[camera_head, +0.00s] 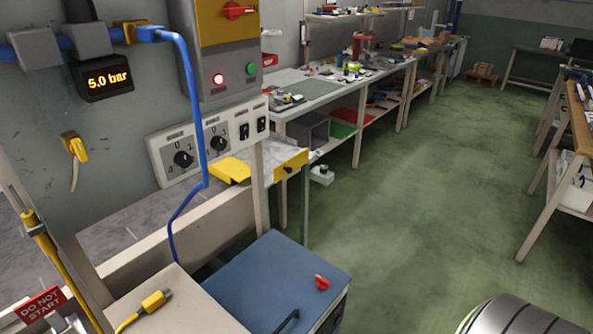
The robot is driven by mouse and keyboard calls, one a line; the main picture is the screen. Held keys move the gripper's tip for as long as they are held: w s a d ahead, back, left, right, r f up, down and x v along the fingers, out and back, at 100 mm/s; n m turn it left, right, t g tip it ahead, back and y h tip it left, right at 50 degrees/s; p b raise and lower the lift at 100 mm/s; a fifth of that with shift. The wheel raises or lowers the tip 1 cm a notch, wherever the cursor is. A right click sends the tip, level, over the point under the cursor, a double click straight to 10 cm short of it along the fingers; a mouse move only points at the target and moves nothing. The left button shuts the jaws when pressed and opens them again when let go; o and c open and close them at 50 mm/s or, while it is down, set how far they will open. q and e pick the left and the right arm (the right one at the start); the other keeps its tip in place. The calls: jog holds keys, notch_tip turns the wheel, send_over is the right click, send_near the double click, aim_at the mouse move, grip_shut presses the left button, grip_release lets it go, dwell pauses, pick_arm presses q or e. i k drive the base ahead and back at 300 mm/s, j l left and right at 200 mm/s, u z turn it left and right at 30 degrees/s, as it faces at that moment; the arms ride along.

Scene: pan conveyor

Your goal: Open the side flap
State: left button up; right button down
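I cannot tell for certain which part is the side flap. A yellow plate (291,162) with a dark knob stands upright at the end of the beige machine frame (190,228), beside a beige post. Neither of my grippers is in view.
A blue-topped cabinet (262,275) with a red knob (322,282) and a black handle stands in front. A control panel (205,145) and a blue hose (200,120) are at the left. Workbenches (320,88) line the back. The green floor (430,190) is clear.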

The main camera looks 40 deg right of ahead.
aim_at(284, 169)
jog(key=k+l, duration=0.1)
jog(key=l, duration=0.65)
jog(key=k+l, duration=0.1)
jog(key=l, duration=1.4)
jog(key=k, duration=0.05)
